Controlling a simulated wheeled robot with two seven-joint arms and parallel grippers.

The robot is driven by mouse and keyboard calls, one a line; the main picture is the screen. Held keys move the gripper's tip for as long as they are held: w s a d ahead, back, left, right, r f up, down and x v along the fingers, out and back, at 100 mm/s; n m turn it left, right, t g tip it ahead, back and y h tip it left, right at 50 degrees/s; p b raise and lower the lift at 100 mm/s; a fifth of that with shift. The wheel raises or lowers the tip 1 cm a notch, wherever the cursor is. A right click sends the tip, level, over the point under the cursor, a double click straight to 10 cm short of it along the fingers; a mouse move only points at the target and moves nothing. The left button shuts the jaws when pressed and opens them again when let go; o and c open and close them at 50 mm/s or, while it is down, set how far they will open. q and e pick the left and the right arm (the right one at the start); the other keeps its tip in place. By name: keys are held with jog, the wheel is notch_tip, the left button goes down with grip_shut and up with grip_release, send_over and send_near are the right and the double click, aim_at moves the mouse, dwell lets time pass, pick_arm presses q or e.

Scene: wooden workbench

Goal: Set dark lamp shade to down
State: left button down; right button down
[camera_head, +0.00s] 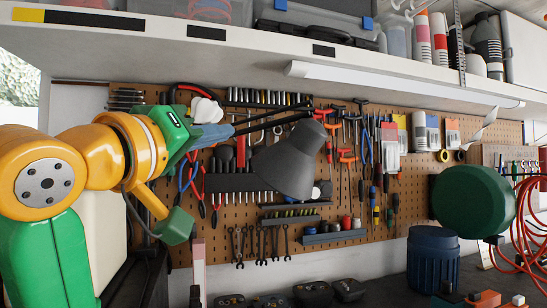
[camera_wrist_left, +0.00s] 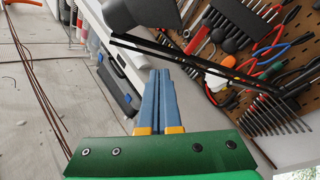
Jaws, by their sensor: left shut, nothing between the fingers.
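In the left wrist view, the shut fingers (camera_wrist_left: 160,72) point toward the rods (camera_wrist_left: 200,64), and part of the shade (camera_wrist_left: 140,12) shows at the top. My right gripper is out of view.
A pegboard (camera_head: 345,190) full of hand tools stands behind the lamp. A white shelf (camera_head: 240,42) with cases and bottles spans above. A blue bin (camera_head: 432,262) and red hoses (camera_head: 522,225) are at right. Dark boxes (camera_head: 315,293) sit below on the bench.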

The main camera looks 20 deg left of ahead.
pick_arm(q)
jog(key=r, duration=0.1)
jog(key=p, duration=0.8)
send_over(261, 165)
jog(key=shift+a+f, duration=0.1)
jog(key=shift+a, duration=0.15)
jog(key=shift+d+f, duration=0.25)
jog(key=shift+f, duration=0.1)
